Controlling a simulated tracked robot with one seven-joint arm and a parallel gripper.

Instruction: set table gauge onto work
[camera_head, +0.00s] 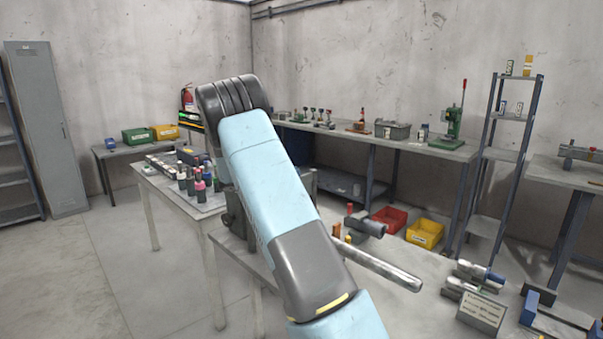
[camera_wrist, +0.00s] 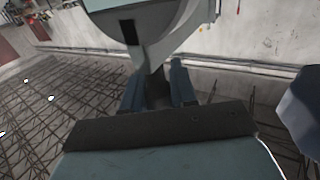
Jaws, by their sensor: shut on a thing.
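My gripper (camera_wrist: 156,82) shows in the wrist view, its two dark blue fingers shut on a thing. This thing, likely the table gauge (camera_wrist: 165,28), has a rounded pale grey-teal body with a black square opening, tapering down between the fingers. Its far end is cut off by the picture's top edge. In the head view my raised arm hides my gripper and the held thing. I cannot tell which piece is the work.
A side table holds several dark bottles (camera_head: 187,183), one pink-topped. A long bench (camera_head: 405,145) with tools and a green press (camera_head: 453,128) runs along the back wall. Open floor lies at left.

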